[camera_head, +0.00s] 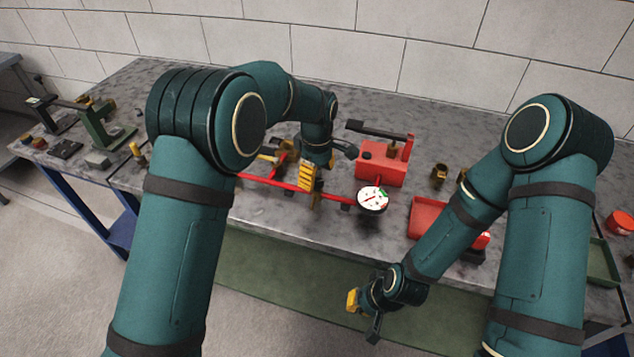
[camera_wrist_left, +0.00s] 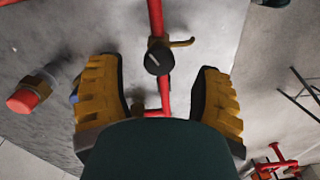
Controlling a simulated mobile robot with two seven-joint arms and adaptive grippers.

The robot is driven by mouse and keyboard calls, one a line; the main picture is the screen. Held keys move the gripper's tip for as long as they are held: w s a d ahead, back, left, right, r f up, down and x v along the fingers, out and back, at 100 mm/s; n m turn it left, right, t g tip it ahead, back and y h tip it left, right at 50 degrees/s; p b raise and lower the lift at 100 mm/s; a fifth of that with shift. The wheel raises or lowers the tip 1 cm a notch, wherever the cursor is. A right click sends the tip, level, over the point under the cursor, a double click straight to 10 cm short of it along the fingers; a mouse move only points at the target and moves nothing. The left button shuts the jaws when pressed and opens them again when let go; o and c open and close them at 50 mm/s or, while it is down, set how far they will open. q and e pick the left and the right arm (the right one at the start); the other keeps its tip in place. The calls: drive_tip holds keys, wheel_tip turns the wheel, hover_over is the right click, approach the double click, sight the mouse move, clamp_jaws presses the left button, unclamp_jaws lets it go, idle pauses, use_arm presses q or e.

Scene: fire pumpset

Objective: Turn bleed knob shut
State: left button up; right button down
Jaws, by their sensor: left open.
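In the left wrist view a round black knob (camera_wrist_left: 158,61) with a white mark sits on a red pipe (camera_wrist_left: 156,18), with a small brass lever beside it. My left gripper (camera_head: 309,184) is open over the red pipe line on the bench in the head view. In the left wrist view its yellow fingers stand on either side of the knob, apart from it. In the head view I cannot make out the knob near the gripper. My right gripper (camera_head: 362,308) hangs in front of the bench, clear of the pipe; its opening is unclear.
A white-faced gauge (camera_head: 372,199) stands right of the left gripper. Behind it is a red pump box (camera_head: 381,165) with a dark lever. A red tray (camera_head: 424,216) lies partly behind my right arm. Green and dark tools (camera_head: 103,128) stand at the bench's left end.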

use_arm(q)
drive_tip(key=shift+f, duration=1.4)
drive_tip(key=shift+o, duration=0.2)
clamp_jaws()
